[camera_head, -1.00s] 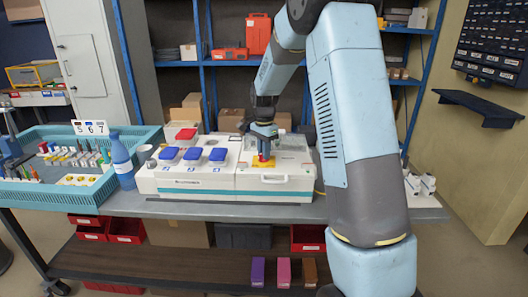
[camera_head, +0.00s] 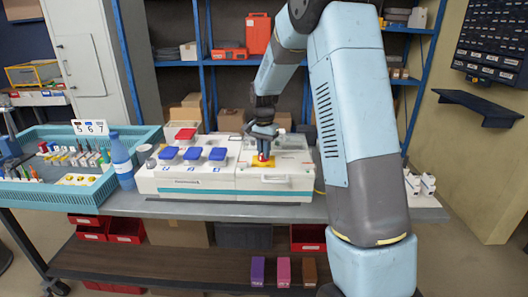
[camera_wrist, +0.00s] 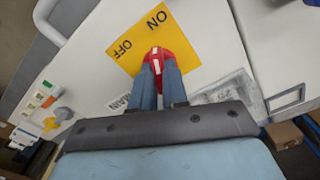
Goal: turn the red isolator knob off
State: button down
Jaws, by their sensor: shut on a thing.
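The red isolator knob (camera_wrist: 156,58) sits on a yellow plate (camera_wrist: 180,30) printed ON and OFF, on a white box's top. Its white stripe points up in the wrist view, nearer to ON than to OFF. My gripper (camera_wrist: 160,78) is shut on the knob, one finger on each side. In the head view my gripper (camera_head: 263,150) comes down onto the knob from above, and the yellow plate (camera_head: 263,162) shows around it. The fingers hide part of the knob.
A handle (camera_head: 274,178) is on the box front. Blue shelving stands behind.

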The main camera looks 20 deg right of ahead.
jog(key=n, duration=0.7)
jog(key=shift+d, duration=0.1)
jog(key=n, duration=0.7)
dwell(0.4)
jog(key=c, duration=1.1)
grip_release()
jog(key=shift+c, duration=0.2)
jog(key=shift+r, duration=0.1)
notch_tip(320, 180, up, 14)
jog(key=shift+f, duration=0.25)
